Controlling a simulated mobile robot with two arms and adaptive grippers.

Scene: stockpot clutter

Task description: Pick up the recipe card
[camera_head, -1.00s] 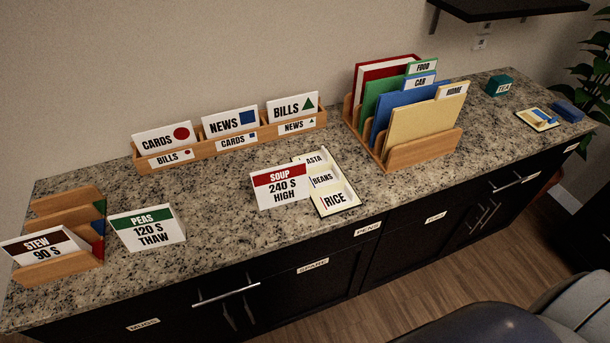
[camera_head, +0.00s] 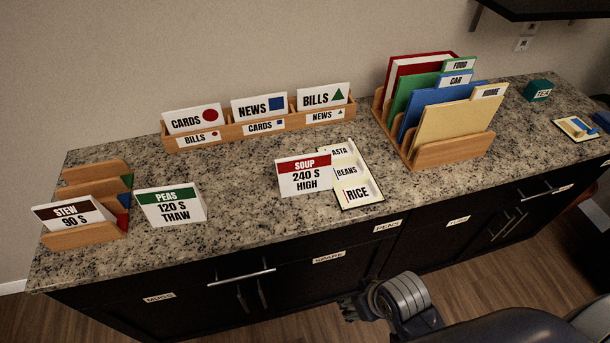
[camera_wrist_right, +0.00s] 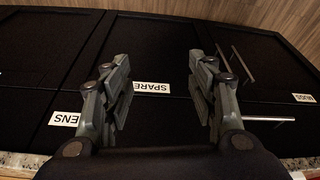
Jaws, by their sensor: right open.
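Three cards with cooking times stand on the granite counter (camera_head: 250,190); I cannot tell which one is meant. The green-topped PEAS card (camera_head: 172,207) stands tilted on the left. The red-topped SOUP card (camera_head: 304,178) stands near the middle, partly covering a list board. The brown-topped STEW card (camera_head: 73,215) sits in a small wooden rack (camera_head: 85,238) at the far left. My right gripper (camera_head: 350,308) is low in front of the cabinet doors, below the counter edge and apart from the cards. In the right wrist view its fingers (camera_wrist_right: 159,62) are open and empty, facing the doors. My left gripper is out of view.
The list board (camera_head: 357,190) reads RICE and BEANS. Behind are a wooden holder (camera_head: 262,127) with CARDS, NEWS and BILLS cards, and a folder rack (camera_head: 455,150). A teal TEA box (camera_head: 538,90) stands at right. The counter between PEAS and SOUP is clear.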

